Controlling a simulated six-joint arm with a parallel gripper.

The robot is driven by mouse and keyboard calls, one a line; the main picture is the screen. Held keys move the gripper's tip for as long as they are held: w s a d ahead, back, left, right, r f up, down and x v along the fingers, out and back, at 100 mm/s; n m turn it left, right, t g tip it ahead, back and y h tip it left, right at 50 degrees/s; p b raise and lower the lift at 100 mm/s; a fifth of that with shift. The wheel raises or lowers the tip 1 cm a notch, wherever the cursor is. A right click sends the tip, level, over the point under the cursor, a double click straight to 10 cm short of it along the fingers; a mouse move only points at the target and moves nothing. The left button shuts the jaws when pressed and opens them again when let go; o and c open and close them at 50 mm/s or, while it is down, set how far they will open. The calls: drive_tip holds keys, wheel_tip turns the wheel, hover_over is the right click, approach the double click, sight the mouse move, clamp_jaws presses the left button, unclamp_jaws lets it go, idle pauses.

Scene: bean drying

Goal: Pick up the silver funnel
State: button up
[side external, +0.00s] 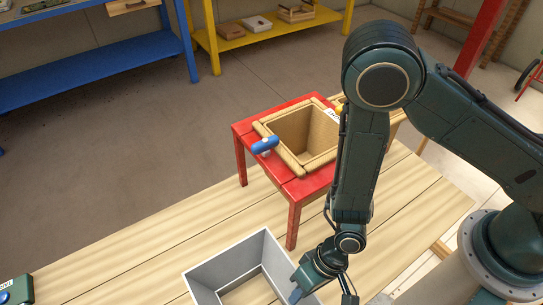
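A silver-grey square piece with sloping walls (212,272) stands at the front of the wooden table, cut off by the bottom edge. Wood colour shows through its lower opening. It may be the silver funnel, but I cannot tell for sure; nothing else funnel-like is in view. My gripper (297,293) points down at its right wall, in the picture overlapping the rim. A blue fingertip shows there. Whether it touches the wall, and whether the fingers are open or shut, cannot be told.
A red stand (293,187) holds a wooden open-topped box (271,131) behind the grey piece, with a blue-handled thing (265,146) at its left. A dark green device (17,290) lies at far left. The wooden table (130,262) between is clear.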

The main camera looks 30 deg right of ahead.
drive_tip(key=shift+c, duration=0.4)
clamp_jaws()
drive_tip(key=shift+r, duration=0.1)
wheel_tip(320, 180, up, 20)
drive_tip(key=shift+r, duration=0.15)
idle(1.0)
drive_tip(key=shift+r, duration=0.15)
idle(0.5)
